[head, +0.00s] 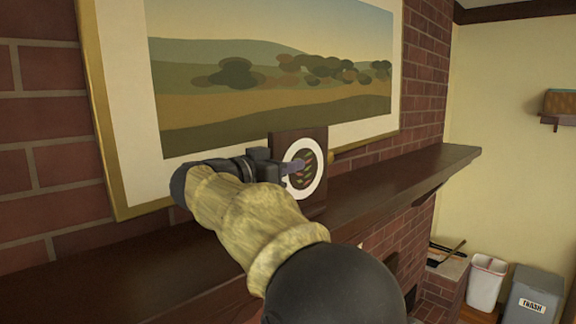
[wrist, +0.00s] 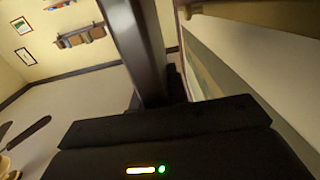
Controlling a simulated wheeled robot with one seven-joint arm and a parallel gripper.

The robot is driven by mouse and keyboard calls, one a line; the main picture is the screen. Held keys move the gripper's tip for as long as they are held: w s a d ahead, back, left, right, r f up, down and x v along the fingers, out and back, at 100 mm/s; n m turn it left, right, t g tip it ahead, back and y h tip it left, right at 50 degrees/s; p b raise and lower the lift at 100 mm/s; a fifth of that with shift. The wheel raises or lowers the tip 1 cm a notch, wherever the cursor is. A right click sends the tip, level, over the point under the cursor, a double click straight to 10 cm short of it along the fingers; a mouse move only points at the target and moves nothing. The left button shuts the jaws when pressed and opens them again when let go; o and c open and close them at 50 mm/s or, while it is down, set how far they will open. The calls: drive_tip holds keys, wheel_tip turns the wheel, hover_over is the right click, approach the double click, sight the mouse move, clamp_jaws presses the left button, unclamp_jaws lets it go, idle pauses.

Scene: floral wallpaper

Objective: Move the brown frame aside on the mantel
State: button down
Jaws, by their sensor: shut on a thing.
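The brown frame (head: 318,195) stands upright on the dark wooden mantel (head: 415,175), in front of the large landscape painting. It is a dark board with a white ring around a dark oval with small coloured marks. My gripper (head: 291,167) reaches in from the left and is shut on the frame's left side; its tips partly cover the round picture.
The landscape painting (head: 270,70) in a gold frame is close behind my gripper. A small gold thing (head: 330,157) shows just behind the brown frame. The mantel is clear to the right, up to its end. Bins (head: 534,295) stand on the floor beyond.

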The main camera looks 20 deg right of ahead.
drive_tip(key=shift+f, duration=0.1)
drive_tip(key=c, duration=1.4)
unclamp_jaws()
drive_tip(key=shift+o, duration=0.2)
drive_tip(key=shift+a, duration=0.1)
drive_tip(key=b+v, duration=0.3)
drive_tip(key=v, duration=0.9)
